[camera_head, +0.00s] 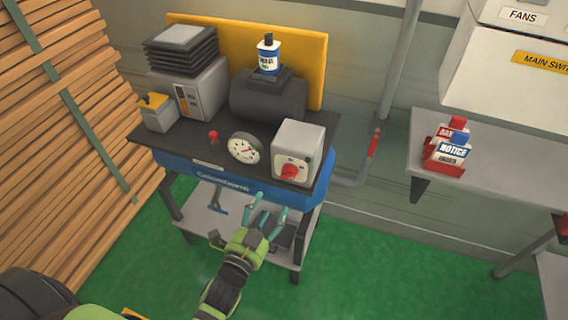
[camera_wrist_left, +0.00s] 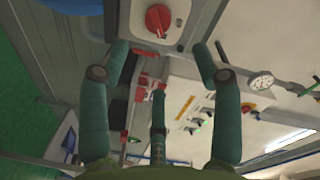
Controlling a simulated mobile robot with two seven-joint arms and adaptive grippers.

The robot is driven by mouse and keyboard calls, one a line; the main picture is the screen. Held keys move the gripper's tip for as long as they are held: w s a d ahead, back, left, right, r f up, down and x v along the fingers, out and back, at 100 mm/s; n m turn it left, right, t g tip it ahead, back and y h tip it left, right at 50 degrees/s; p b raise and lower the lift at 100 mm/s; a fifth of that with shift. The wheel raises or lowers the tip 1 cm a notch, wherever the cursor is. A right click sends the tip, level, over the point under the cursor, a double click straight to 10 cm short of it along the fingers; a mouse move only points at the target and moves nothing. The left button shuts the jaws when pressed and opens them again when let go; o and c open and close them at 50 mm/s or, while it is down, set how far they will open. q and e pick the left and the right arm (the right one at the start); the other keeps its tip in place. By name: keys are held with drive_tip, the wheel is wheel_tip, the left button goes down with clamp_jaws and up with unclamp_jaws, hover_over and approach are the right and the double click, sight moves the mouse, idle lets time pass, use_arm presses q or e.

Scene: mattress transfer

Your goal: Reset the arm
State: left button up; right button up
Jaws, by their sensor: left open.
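My left gripper (camera_head: 268,208) reaches up from the bottom of the head view. Its teal fingers are spread, with nothing between them, in front of the workbench. In the left wrist view the spread fingers (camera_wrist_left: 160,50) are also empty. The grey switch box (camera_head: 297,152) with a red knob (camera_head: 291,172) sits at the bench's front right corner, above and apart from the fingers. The red knob (camera_wrist_left: 158,19) also shows at the top of the left wrist view. My right gripper is not seen.
The dark bench top (camera_head: 190,140) holds a gauge (camera_head: 243,148), a dark cylindrical motor (camera_head: 268,100), a blue-white can (camera_head: 268,57) and a grey machine. A lower shelf (camera_head: 204,213) is close to my gripper. A grey shelf (camera_head: 480,165) with red padlock-like tags (camera_head: 447,152) stands right. Green floor is clear between.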

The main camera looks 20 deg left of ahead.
use_arm(q)
drive_tip(key=shift+f, duration=0.1)
drive_tip(key=s+f+n+g, duration=0.2)
drive_tip(key=s+f+g, duration=0.25)
drive_tip(key=f, duration=0.95)
drive_tip(key=s+f+n+g, duration=0.25)
drive_tip(key=s+f, duration=0.35)
drive_tip(key=f, duration=0.7)
drive_tip(key=s+a+f+n+g, duration=0.1)
drive_tip(key=s+f+g, duration=0.2)
drive_tip(key=s+f, duration=0.2)
drive_tip(key=s+a+f+n+g, duration=0.1)
drive_tip(key=s+f, duration=0.4)
drive_tip(key=s, duration=0.6)
drive_tip(key=s+a+f+n+g+y, duration=0.1)
drive_tip(key=s+a+f+g, duration=0.2)
drive_tip(key=s, duration=0.6)
wheel_tip(320, 180, down, 3)
drive_tip(key=shift+r+g+b, duration=0.1)
drive_tip(key=shift+g+b, duration=0.2)
drive_tip(key=shift+g, duration=0.9)
drive_tip(key=shift+a+n, duration=0.1)
drive_tip(key=shift+n, duration=0.15)
